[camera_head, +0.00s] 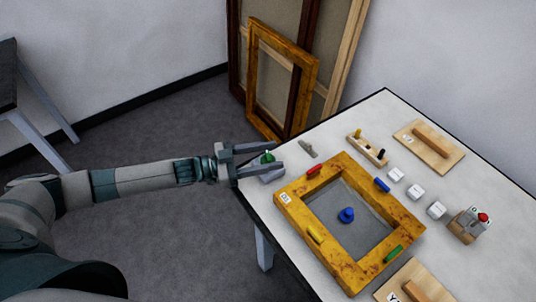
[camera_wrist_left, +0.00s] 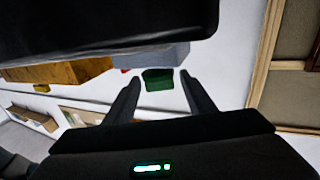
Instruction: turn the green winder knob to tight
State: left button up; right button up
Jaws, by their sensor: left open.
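The green winder knob (camera_head: 268,157) sits on a small grey block (camera_head: 270,174) at the table's left corner in the head view. My left gripper (camera_head: 278,155) comes in from the left with its jaws open, one finger on each side of the knob. In the left wrist view the green knob (camera_wrist_left: 158,82) shows between the tips of the left gripper (camera_wrist_left: 161,77), with a gap on both sides. Any mark for tight is too small to make out. My right gripper is not in view.
A gilt frame (camera_head: 283,199) with coloured pegs lies close to the knob block, a blue knob (camera_head: 346,215) inside it. A grey metal piece (camera_head: 308,149), a peg rack (camera_head: 367,151), white cubes and a red-button box (camera_head: 469,224) stand on the table (camera_head: 480,165). Frames lean on the wall.

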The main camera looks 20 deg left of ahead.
pick_arm(q)
jog(key=c, duration=1)
jog(key=shift+c, duration=0.2)
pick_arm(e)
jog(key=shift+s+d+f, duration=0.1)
